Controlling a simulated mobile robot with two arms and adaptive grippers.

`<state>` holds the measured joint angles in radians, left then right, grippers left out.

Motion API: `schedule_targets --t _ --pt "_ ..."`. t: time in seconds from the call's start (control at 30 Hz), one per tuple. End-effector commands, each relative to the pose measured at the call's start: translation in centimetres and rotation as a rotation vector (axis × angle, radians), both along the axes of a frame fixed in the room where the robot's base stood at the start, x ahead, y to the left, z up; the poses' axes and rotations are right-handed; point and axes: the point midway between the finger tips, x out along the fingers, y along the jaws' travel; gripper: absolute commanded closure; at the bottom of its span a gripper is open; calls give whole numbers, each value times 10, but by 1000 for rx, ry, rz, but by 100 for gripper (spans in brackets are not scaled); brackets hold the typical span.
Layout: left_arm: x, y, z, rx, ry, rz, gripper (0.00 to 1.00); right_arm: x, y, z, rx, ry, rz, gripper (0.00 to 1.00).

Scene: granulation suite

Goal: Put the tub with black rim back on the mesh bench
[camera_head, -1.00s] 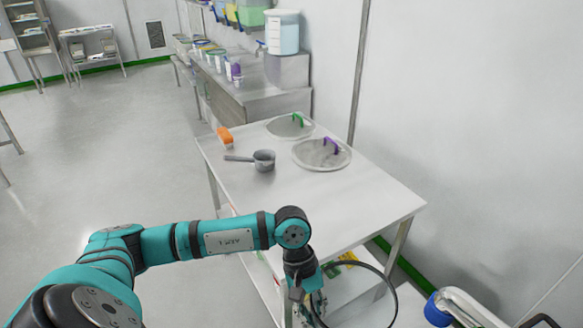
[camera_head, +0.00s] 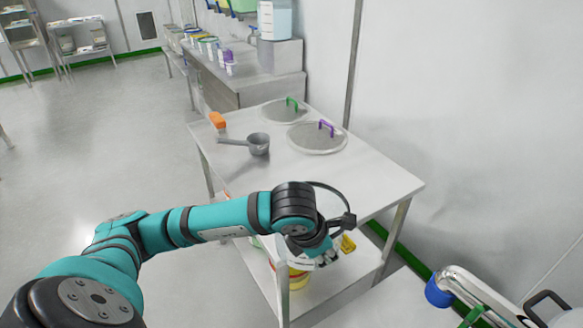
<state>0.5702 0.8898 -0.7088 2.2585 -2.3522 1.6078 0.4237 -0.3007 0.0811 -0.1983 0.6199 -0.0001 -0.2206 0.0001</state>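My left gripper (camera_head: 326,258) is at the near edge of the steel table, seen from behind and partly hidden by its own wrist. I cannot make out a mesh top on any bench in view. My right gripper is not in view.
A blue-ended metal piece (camera_head: 438,291) is at lower right.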

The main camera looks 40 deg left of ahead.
Motion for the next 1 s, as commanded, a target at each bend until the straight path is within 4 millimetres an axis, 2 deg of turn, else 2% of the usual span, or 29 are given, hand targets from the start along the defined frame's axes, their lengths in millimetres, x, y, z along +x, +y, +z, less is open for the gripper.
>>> schedule_targets --t 0.4,0.6,0.77,1.0 --pt "60 87 -5 2 3 14 100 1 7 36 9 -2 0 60" --pt "84 119 -10 0 2 10 100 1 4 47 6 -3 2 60" --pt "90 127 -14 0 2 5 100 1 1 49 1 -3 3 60" --pt "89 127 -44 -2 4 7 100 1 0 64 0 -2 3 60"
